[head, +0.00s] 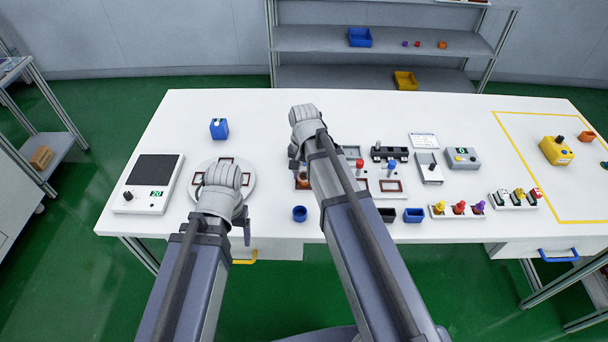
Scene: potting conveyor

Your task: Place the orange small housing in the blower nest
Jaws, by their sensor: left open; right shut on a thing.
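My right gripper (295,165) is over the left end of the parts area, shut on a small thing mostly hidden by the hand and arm. A brown-orange patch (302,182) shows just below it; I cannot tell whether it is the orange small housing or part of the fixture beneath. My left gripper (246,228) is open, in front of the round white plate (248,192) with brown-framed pockets. I cannot tell for sure which fixture is the blower nest; a grey fixture with a dark block (430,168) stands right of the parts area.
A scale (142,200) and a blue box (219,129) stand to the left. Blue cup (299,213), blue bin (413,215), grey display box (463,159) and coloured knobs (459,208) crowd the front and right. A yellow button box (556,150) stands far right.

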